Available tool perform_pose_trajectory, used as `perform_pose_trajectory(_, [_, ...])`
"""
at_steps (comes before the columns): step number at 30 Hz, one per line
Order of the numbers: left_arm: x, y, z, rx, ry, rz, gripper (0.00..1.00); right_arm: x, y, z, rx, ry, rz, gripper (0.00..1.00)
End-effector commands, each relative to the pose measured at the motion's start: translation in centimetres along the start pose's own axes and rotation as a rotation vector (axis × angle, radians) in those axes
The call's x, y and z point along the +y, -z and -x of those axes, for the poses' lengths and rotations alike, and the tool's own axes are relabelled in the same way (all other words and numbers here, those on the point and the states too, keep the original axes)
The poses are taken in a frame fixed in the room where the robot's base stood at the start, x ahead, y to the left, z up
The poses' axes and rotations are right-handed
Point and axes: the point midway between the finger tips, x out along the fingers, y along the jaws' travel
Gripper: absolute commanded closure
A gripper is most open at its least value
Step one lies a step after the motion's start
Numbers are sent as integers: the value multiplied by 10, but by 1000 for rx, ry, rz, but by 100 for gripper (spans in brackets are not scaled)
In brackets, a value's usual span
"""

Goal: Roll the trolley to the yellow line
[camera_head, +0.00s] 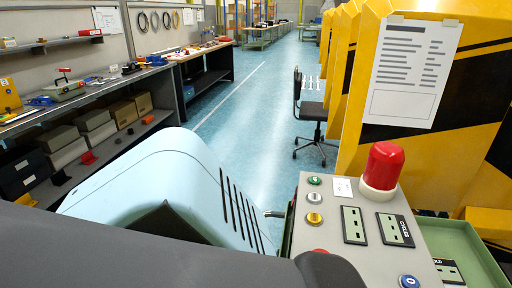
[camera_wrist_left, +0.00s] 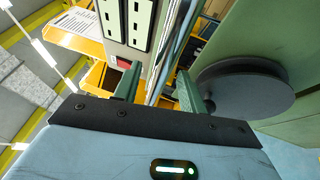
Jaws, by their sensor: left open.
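I cannot pick out the trolley for certain in either view. No yellow line shows on the visible floor; the line there is pale (camera_head: 228,97). In the left wrist view my left gripper (camera_wrist_left: 157,90) is open, with its two green fingers apart. A narrow silvery bar (camera_wrist_left: 172,58) shows between and beyond the fingers. I cannot tell whether it lies within their reach. A dark round disc (camera_wrist_left: 243,88) is right of the fingers, against a green panel. In the head view a large light blue shell, likely mine, hides the floor close in. My right gripper is out of view.
A grey control panel (camera_head: 325,235) with buttons and a red beacon (camera_head: 383,166) stands close at right, beside a green tray (camera_head: 470,255). Yellow-black panels (camera_head: 480,110) rise behind it. A dark chair (camera_head: 312,112) stands mid-floor. Workbenches (camera_head: 100,90) line the left.

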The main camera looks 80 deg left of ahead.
Motion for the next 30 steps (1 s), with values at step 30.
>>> perform_pose_trajectory(30, [0,0,33,1,0,0,59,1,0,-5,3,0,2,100])
